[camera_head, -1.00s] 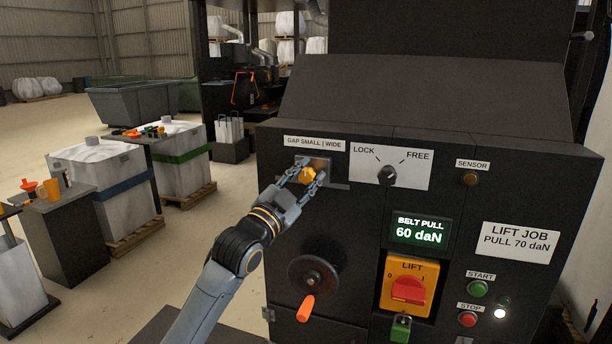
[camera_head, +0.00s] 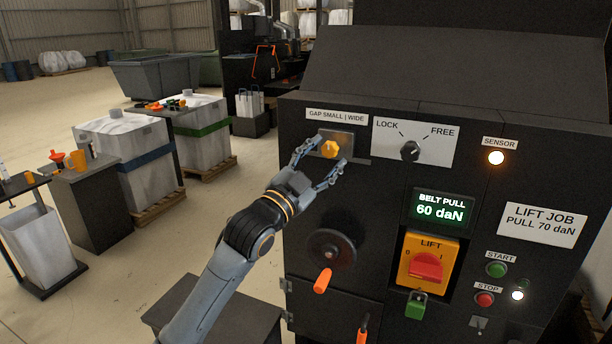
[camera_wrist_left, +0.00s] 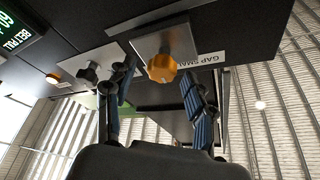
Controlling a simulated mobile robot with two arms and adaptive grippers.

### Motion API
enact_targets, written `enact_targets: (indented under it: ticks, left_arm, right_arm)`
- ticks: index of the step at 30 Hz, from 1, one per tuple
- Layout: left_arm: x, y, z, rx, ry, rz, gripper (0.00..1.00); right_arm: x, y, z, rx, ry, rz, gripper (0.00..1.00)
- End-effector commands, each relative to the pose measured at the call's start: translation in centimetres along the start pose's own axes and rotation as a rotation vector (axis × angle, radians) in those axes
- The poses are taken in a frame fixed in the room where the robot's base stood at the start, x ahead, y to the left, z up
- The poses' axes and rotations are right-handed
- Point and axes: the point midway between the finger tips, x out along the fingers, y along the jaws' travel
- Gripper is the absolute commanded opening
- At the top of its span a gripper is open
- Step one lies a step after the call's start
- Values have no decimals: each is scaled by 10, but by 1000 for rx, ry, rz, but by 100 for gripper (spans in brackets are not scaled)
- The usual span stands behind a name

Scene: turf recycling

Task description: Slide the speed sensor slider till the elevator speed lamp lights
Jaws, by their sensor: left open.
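The slider is an orange knob (camera_head: 330,149) on a metal plate (camera_head: 345,138) under the "GAP SMALL | WIDE" label (camera_head: 337,116). The orange knob also shows in the left wrist view (camera_wrist_left: 161,68), ahead of the fingers. My left gripper (camera_head: 331,165) is open, its fingers spread to either side of the knob and apart from it; its fingers also show in the left wrist view (camera_wrist_left: 158,100). The lamp under the "SENSOR" label (camera_head: 496,158) is lit bright orange. My right gripper is not in view.
A LOCK/FREE selector (camera_head: 410,150) sits right of the slider. Below are a handwheel (camera_head: 331,249) with an orange handle, a belt pull display (camera_head: 440,209) reading 60 daN, and a red LIFT switch (camera_head: 427,267). White bulk bags stand at left.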

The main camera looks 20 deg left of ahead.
Motion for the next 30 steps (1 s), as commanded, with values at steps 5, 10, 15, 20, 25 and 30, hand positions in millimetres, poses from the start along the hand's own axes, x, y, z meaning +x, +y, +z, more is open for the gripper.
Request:
enact_targets:
  ticks: [5, 10, 15, 20, 25, 30]
  left_arm:
    - [-41, 2, 1, 2, -2, 3, 54]
    - [-70, 1, 1, 1, -2, 3, 54]
    - [-86, 1, 0, 0, -1, 2, 54]
    - [-91, 0, 0, 0, 0, 1, 54]
    - [-91, 0, 0, 0, 0, 1, 54]
    - [-91, 0, 0, 0, 0, 1, 54]
  right_arm:
    - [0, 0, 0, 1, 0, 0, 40]
    - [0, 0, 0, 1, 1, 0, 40]
    - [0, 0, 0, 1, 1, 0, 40]
    - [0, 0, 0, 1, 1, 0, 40]
    - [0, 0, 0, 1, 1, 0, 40]
    - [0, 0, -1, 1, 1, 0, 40]
